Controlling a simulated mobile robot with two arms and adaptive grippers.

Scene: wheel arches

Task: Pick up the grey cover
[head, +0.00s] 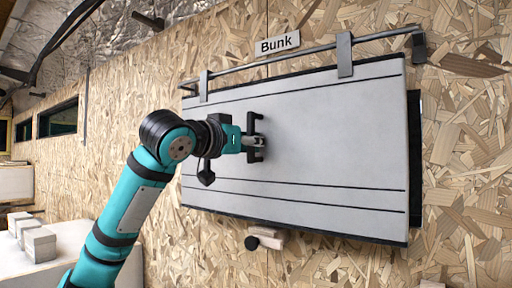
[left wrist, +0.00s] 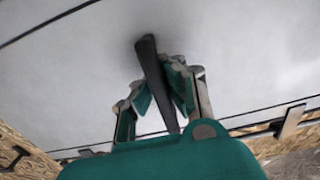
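The grey cover (head: 330,130) is a large pale panel with thin dark lines, upright against the chipboard wall under the "Bunk" sign. Its dark bar handle (head: 254,122) stands out left of the panel's middle. My left gripper (head: 257,143) is at this handle. In the left wrist view the handle (left wrist: 148,60) runs between the two fingers of my left gripper (left wrist: 157,82). The fingers look open around it, with a small gap on the left side; the right finger is very close or touching. My right gripper is not in view.
A metal rail (head: 300,61) with flat brackets (head: 344,55) runs along the cover's top edge. A wooden peg with a black knob (head: 266,239) sits just below the cover. Grey blocks (head: 39,245) stand on a pale surface at lower left.

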